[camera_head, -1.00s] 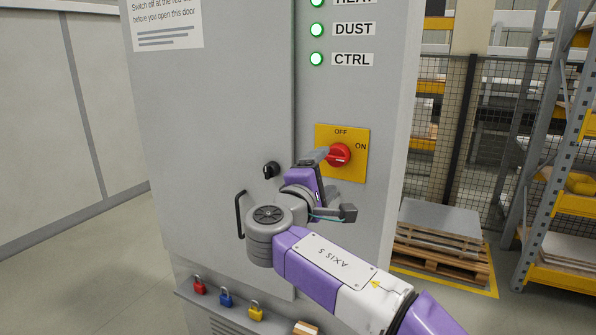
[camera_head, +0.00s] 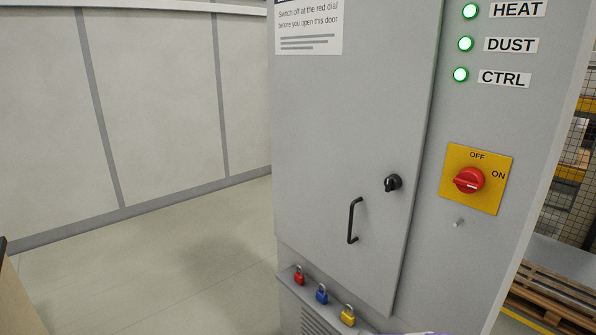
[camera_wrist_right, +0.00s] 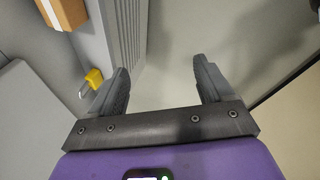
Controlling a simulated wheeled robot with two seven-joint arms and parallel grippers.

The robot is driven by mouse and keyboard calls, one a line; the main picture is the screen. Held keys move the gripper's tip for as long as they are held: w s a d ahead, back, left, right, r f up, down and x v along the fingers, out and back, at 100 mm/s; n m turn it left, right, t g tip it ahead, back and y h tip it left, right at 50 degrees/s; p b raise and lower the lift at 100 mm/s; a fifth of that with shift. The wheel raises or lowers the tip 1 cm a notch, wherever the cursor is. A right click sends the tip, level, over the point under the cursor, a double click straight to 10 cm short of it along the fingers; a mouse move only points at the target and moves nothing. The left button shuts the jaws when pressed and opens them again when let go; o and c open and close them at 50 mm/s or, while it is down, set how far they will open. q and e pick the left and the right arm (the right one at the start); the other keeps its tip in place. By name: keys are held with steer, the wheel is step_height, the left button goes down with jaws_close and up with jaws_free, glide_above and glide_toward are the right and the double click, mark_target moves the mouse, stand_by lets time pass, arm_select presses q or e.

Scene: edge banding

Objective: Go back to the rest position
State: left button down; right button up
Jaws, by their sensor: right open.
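My right gripper (camera_wrist_right: 160,75) shows in the right wrist view, its two dark fingers apart with nothing between them. In the head view only a thin purple sliver of my arm shows at the bottom edge. The left gripper is in neither view. The grey cabinet (camera_head: 345,150) stands upright with its door closed. Its red dial (camera_head: 468,179) sits on a yellow plate marked OFF and ON, and nothing touches it. Three green lamps, HEAT (camera_head: 470,11), DUST (camera_head: 465,44) and CTRL (camera_head: 460,75), are lit.
A ledge holds red (camera_head: 299,277), blue (camera_head: 321,295) and yellow (camera_head: 348,316) padlocks. The door has a black handle (camera_head: 354,220) and a black knob (camera_head: 392,183). A pallet (camera_head: 555,295) lies at right. The floor at left is clear. A brown box (camera_wrist_right: 62,10) is near my right gripper.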

steer(key=s+a+f+m+g+y+p, duration=0.1)
steer(key=s+a+f+m+y, duration=0.1)
steer(key=s+f+m, duration=0.5)
steer(key=s+a+f+m+g+y+p, duration=0.1)
steer(key=s+f+m, duration=0.6)
steer(key=s, duration=0.9)
step_height(320, 180, down, 2)
steer(key=shift+s+a+m+g+y, duration=0.15)
steer(key=shift+a+m+g+y, duration=0.15)
steer(key=shift+a+g+y, duration=0.5)
steer(key=shift+a, duration=0.1)
